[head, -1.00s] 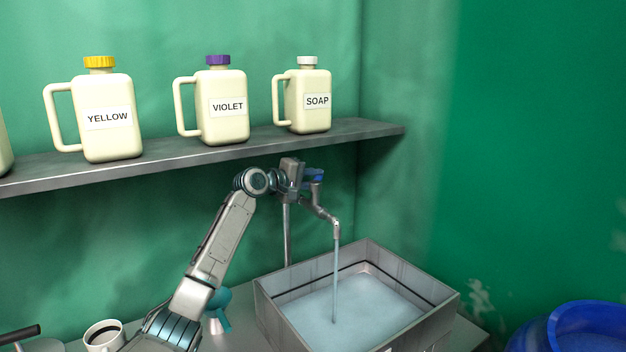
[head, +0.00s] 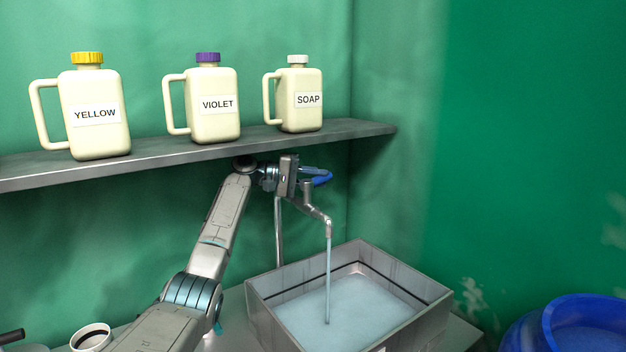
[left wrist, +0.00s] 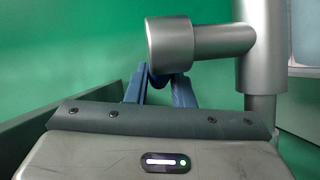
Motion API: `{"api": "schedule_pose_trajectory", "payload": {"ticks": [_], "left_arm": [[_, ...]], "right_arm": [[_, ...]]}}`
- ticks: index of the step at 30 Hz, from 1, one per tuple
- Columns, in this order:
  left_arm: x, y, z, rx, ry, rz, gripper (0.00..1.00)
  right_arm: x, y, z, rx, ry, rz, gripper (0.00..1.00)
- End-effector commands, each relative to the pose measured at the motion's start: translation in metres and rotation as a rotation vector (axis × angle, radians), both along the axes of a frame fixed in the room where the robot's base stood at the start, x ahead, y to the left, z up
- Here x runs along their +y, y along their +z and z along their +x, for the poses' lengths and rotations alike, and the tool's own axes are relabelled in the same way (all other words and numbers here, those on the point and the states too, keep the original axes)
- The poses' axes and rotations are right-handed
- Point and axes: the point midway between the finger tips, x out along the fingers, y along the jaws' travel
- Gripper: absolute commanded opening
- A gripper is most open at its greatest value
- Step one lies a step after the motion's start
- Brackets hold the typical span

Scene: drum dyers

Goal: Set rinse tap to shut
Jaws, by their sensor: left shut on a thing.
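The rinse tap (head: 318,212) stands behind the sink. Its bent spout lets a steady stream of water fall into the sink (head: 262,312). My left gripper (head: 314,177) is at the top of the tap, under the shelf, with blue parts showing there. In the left wrist view, the grey tap body (left wrist: 215,43) fills the upper middle. My left gripper's blue fingers (left wrist: 158,82) close around the tap's small dark blue handle just below it. Most of the handle is hidden behind the tap body and fingers. My right gripper is not in view.
A metal shelf (head: 190,157) runs just above my left arm. It holds jugs labelled yellow (head: 97,130), violet (head: 215,122) and soap (head: 300,114). A white mug (head: 91,337) stands at the lower left. A blue barrel (head: 530,335) is at the lower right.

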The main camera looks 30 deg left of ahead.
Motion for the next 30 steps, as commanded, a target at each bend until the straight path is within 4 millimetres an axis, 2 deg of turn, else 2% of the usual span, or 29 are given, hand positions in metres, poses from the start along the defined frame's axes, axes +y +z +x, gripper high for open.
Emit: {"api": "schedule_pose_trajectory", "payload": {"ticks": [19, 20, 23, 30], "left_arm": [[-0.0031, -0.0008, 0.0005, 0.002, -0.06, 0.002, 0.0], [-0.0031, -0.0008, 0.0005, 0.002, -0.06, 0.002, 0.25], [-0.0031, -0.0008, 0.0005, 0.002, -0.06, 0.002, 0.43], [-0.003, -0.0005, 0.0004, 0.001, -0.059, 0.001, 0.43]], "right_arm": [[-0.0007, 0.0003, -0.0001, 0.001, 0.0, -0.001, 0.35], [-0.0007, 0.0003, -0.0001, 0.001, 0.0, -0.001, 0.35], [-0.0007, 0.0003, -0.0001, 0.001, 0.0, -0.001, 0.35], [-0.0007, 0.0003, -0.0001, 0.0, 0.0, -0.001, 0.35]]}}
